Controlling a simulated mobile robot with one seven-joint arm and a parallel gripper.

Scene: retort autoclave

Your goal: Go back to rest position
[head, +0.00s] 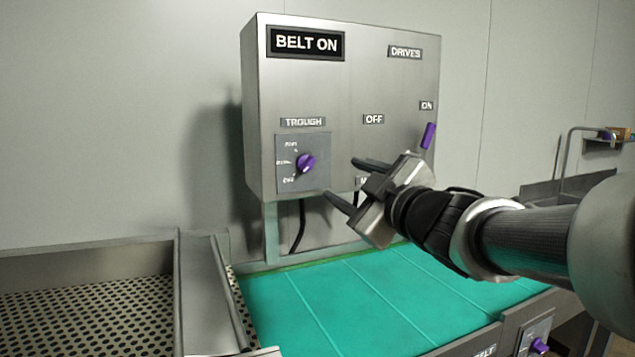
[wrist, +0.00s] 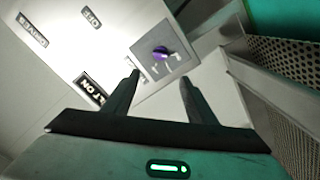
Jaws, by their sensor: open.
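My gripper (head: 340,182) is open and empty in the head view. Its two dark fingers point left toward the steel control box (head: 350,75), in front of its lower part. In the wrist view the fingers (wrist: 160,83) are spread apart, with the purple trough knob (wrist: 161,53) beyond them. In the head view the trough knob (head: 306,163) sits on its plate left of the fingertips, apart from them. A purple handle (head: 428,135) is on the box's right side, by the ON label. My arm hides part of the box's lower right.
A green belt (head: 350,300) runs below the box. A perforated steel tray (head: 90,305) lies to the left, with a sloped steel divider (head: 207,290) beside it. Another purple knob (head: 540,345) is at the lower right. A shelf with a box (head: 612,138) stands far right.

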